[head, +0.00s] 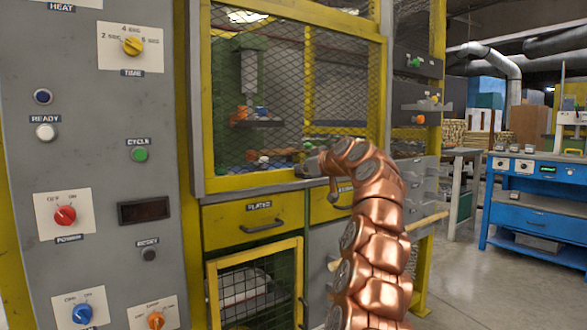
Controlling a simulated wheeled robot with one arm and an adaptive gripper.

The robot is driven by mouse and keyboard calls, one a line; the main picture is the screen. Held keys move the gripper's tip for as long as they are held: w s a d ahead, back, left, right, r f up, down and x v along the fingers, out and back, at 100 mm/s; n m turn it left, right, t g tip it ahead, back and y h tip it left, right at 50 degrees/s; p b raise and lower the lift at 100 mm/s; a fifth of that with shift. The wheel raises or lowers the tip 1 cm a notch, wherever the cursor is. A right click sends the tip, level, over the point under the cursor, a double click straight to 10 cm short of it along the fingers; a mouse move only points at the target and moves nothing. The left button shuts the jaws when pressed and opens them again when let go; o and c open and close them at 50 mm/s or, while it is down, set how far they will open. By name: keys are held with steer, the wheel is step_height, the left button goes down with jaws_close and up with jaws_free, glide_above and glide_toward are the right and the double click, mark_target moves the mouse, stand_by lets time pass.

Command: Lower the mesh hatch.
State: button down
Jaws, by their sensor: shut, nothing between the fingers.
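The mesh hatch (290,30) is a yellow-framed wire mesh panel on the front of the grey and yellow machine. It covers the opening in view, and its lower yellow rail (250,182) lies just above the drawers. Its top runs near the upper picture edge. My gripper (309,169) is shut and empty at the end of my copper arm. It appears at the hatch's lower rail, right of its middle. The arm hides the lower right part of the hatch, and I cannot tell whether the gripper touches the rail.
A control panel (110,190) with knobs and buttons stands at left. Below the hatch are a yellow drawer (253,220) and a lower yellow-framed mesh door (254,290). Grey drawers (420,185) stand right of my arm. A blue bench (540,215) stands farther right, with open floor before it.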

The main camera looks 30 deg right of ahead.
steer(key=shift+f, duration=0.5)
steer(key=r+p, duration=0.2)
steer(key=r, duration=0.1)
steer(key=s+r+p, duration=0.1)
steer(key=r, duration=0.1)
steer(key=shift+a, duration=0.35)
steer(key=v, duration=0.9)
steer(key=shift+s, duration=0.1)
stand_by(0.3)
